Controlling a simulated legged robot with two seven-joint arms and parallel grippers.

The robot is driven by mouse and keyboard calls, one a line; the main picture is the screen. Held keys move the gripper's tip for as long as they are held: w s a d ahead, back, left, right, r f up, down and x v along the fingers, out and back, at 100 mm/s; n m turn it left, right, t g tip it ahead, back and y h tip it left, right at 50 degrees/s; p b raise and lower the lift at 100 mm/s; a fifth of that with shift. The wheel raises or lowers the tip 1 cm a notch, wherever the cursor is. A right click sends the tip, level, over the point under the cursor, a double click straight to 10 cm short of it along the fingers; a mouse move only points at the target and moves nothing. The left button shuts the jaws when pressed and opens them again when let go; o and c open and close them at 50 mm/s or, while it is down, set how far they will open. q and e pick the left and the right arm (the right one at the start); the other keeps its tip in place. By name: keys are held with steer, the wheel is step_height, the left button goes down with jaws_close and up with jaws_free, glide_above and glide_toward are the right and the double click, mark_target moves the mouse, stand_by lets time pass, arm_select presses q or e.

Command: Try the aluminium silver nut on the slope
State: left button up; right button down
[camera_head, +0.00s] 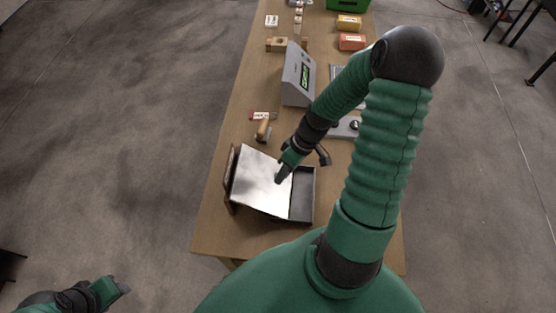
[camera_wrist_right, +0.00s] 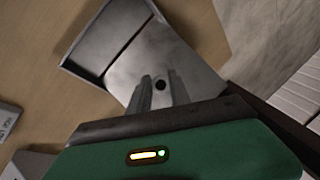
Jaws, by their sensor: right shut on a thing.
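The slope (camera_head: 252,178) is a shiny metal sheet at the near end of the table, running down to the right into a grey tray (camera_head: 303,190). My right gripper (camera_head: 280,179) is over the lower part of the slope. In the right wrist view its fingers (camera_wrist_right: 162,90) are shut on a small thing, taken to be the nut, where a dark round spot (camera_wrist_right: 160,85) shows. The nut's colour cannot be made out. The slope (camera_wrist_right: 190,65) and tray (camera_wrist_right: 105,30) lie behind the fingers. My left gripper (camera_head: 121,287) is off the table at lower left.
A grey device with a green display (camera_head: 299,75) stands farther up the wooden table (camera_head: 222,215). A wooden-handled tool (camera_head: 263,130) lies just behind the slope. Orange (camera_head: 351,42) and yellow (camera_head: 348,22) boxes and a green bin (camera_head: 348,4) are at the far end.

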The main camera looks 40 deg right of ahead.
mark_target(267, 184)
steer(key=shift+b+x, duration=0.9)
steer(key=shift+x, duration=0.3)
steer(key=w+f+b, duration=0.2)
steer(key=w+f, duration=0.1)
steer(key=shift+w+f, duration=0.1)
steer(key=shift+w, duration=0.2)
steer(key=shift+w+f+b, duration=0.15)
steer(key=shift+f+b, duration=0.05)
steer(key=shift+b, duration=0.2)
steer(key=shift+s+a+r, duration=0.15)
steer(key=shift+s+a, duration=0.15)
steer(key=shift+s+a+r, duration=0.1)
steer(key=shift+a+r, duration=0.05)
steer(key=shift+a, duration=0.2)
steer(key=c, duration=1.6)
jaws_free()
steer(key=o, duration=0.5)
steer(key=shift+w, duration=0.3)
steer(key=shift+s+d, duration=0.15)
steer(key=shift+d, duration=0.3)
arm_select(q)
steer(key=shift+s+d+x, duration=0.1)
steer(key=shift+s+x, duration=0.1)
steer(key=shift+x, duration=1.25)
steer(key=shift+s+d+x, duration=0.1)
steer(key=shift+s+x, duration=0.05)
steer(key=shift+x, duration=1.3)
arm_select(e)
steer(key=shift+v, duration=8.25)
